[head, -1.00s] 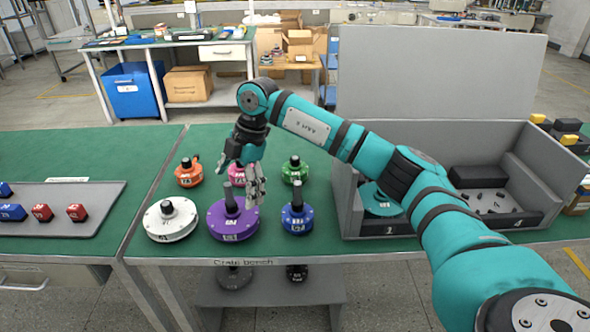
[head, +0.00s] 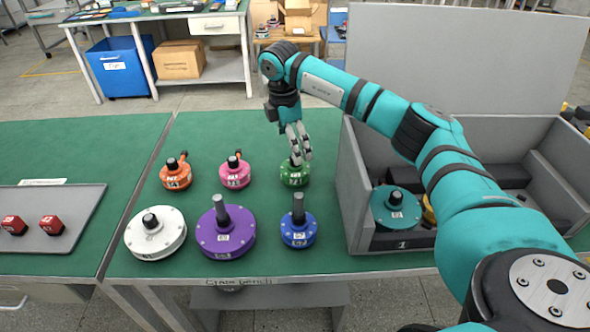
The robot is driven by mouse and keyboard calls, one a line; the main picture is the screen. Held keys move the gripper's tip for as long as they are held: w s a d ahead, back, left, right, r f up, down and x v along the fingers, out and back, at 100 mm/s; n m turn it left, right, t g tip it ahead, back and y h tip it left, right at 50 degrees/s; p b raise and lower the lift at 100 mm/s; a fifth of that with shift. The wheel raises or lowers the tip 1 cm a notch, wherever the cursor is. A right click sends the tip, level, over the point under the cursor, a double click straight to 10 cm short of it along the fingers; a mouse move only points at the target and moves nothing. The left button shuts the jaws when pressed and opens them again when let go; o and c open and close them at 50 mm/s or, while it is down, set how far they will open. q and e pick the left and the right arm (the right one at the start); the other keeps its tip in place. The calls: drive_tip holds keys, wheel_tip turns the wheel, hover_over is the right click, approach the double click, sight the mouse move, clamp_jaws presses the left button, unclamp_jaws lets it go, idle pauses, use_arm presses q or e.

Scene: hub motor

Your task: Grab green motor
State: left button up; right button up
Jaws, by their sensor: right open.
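The green motor (head: 294,175) stands on the green bench top in the back row, to the right of the pink motor. My right gripper (head: 300,158) points down at the green motor from above, its open fingers around or just in front of the motor's top shaft. The fingers hide most of the shaft, and I cannot tell whether they touch it. My left gripper is not in view.
Near it stand a pink motor (head: 235,173), orange motor (head: 176,175), blue motor (head: 298,230), purple motor (head: 226,238) and white motor (head: 155,240). A grey crate (head: 352,190) at the right holds a teal motor (head: 396,208). A grey tray (head: 75,225) lies left.

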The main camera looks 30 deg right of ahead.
sight(297, 167)
drive_tip(key=f, duration=0.3)
drive_tip(key=shift+d+f, duration=0.2)
drive_tip(key=shift+d, duration=0.05)
drive_tip(key=shift+d+f, duration=0.1)
drive_tip(key=shift+f, duration=0.75)
drive_tip(key=f, duration=0.1)
drive_tip(key=f+p, duration=0.1)
drive_tip(key=f, duration=0.1)
drive_tip(key=d+f, duration=0.1)
drive_tip(key=shift+w+f, duration=0.25)
drive_tip(key=shift+d+f, duration=0.1)
drive_tip(key=shift+f, duration=0.1)
drive_tip(key=c, duration=1.6)
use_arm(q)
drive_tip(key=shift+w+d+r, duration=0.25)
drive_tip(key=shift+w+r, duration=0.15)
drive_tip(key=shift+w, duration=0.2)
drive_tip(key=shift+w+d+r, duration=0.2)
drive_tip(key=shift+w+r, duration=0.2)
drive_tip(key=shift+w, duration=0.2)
use_arm(e)
drive_tip(key=shift+w+r, duration=0.1)
drive_tip(key=shift+r, duration=0.05)
drive_tip(key=shift+c, duration=0.2)
